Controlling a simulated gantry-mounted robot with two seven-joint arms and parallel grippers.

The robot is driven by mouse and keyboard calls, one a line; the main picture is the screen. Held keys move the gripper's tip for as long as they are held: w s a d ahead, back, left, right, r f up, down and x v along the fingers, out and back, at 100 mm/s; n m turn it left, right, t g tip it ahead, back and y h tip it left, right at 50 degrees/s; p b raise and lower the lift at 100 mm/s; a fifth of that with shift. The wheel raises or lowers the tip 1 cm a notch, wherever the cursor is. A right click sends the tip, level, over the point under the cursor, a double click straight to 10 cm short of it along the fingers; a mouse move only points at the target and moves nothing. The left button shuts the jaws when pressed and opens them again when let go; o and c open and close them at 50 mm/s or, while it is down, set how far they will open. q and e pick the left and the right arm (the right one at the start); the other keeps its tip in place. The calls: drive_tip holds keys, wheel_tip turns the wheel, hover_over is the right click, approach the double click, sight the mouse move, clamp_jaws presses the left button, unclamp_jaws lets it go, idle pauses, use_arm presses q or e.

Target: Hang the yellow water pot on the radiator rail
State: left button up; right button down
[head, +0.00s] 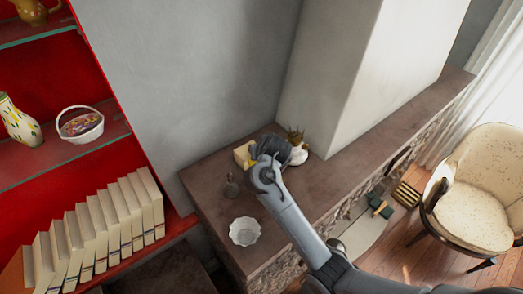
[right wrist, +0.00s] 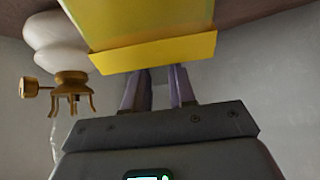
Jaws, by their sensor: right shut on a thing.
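The yellow water pot (head: 243,153) shows as a small pale yellow block on the stone ledge side of my right gripper (head: 268,163), partly hidden by it. In the right wrist view the pot (right wrist: 150,35) is a tapered yellow body with a wider rim band. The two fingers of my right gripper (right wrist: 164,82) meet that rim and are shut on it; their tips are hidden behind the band. My left gripper is not in view. I cannot make out a radiator rail in either view.
A white pot with brass fittings (head: 298,150) stands close beside the gripper and shows in the right wrist view (right wrist: 62,45). A red bookshelf (head: 95,75) is left, an armchair (head: 480,180) right.

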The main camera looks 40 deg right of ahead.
drive_tip(key=shift+f, duration=0.1)
drive_tip(key=c, duration=0.9)
unclamp_jaws()
drive_tip(key=shift+c, duration=0.2)
drive_tip(key=shift+s+r+p, duration=0.25)
drive_tip(key=shift+r+p, duration=0.1)
drive_tip(key=shift+r, duration=0.2)
drive_tip(key=p+v, duration=0.7)
drive_tip(key=v, duration=0.4)
